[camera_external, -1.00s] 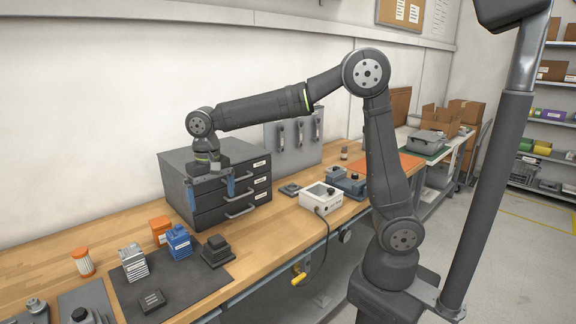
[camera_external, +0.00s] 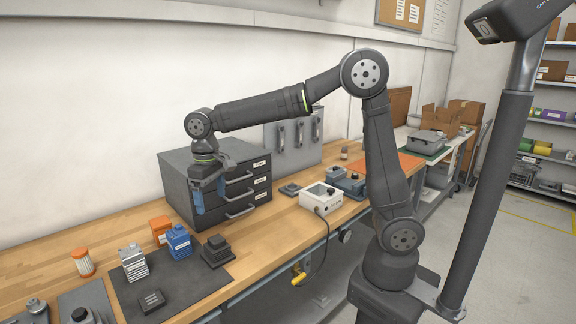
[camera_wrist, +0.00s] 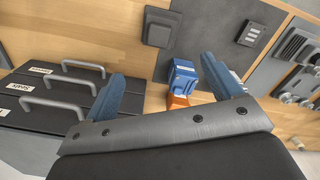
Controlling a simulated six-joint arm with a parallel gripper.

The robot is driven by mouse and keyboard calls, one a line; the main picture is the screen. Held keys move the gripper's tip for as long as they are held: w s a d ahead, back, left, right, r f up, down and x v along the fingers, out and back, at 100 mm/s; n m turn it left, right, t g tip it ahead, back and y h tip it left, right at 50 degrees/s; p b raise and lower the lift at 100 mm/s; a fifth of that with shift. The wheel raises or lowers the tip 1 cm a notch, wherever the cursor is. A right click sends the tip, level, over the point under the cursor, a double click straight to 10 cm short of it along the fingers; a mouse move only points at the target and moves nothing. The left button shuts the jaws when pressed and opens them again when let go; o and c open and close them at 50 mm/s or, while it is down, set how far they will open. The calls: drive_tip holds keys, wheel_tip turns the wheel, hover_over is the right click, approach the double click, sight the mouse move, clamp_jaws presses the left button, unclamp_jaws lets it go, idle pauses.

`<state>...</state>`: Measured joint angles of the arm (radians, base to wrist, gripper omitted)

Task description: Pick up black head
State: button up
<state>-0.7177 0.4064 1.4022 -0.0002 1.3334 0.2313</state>
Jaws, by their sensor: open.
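The black head (camera_external: 217,249) is a dark stepped block with a smaller raised top. It stands upright on the right part of the dark mat (camera_external: 205,286) in the outside view. In the wrist view the black head (camera_wrist: 160,28) shows at the top, beyond the fingertips. My gripper (camera_external: 209,193) hangs in front of the drawer cabinet, above the bench and apart from the black head. In the wrist view my gripper (camera_wrist: 163,68) has its two blue fingers spread wide with nothing held between them.
A blue block (camera_external: 179,242), an orange block (camera_external: 160,229) and a silver finned block (camera_external: 134,263) stand left of the black head. A small dark block (camera_external: 152,300) lies in front. The drawer cabinet (camera_external: 178,175) is close behind my gripper. Bare wood lies right of the mat.

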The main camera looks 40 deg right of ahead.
drive_tip(key=n, duration=1.3)
approach(216, 239)
drive_tip(key=f, duration=0.7)
drive_tip(key=shift+a+f, duration=0.1)
drive_tip(key=shift+a, duration=0.15)
drive_tip(key=shift+w+d+f, duration=0.1)
drive_tip(key=shift+d+f, duration=0.05)
drive_tip(key=shift+f, duration=1.25)
drive_tip(key=shift+d+f, duration=0.1)
drive_tip(key=shift+f, duration=1.25)
drive_tip(key=shift+c, duration=0.2)
drive_tip(key=shift+r, duration=0.1)
drive_tip(key=c, duration=1.4)
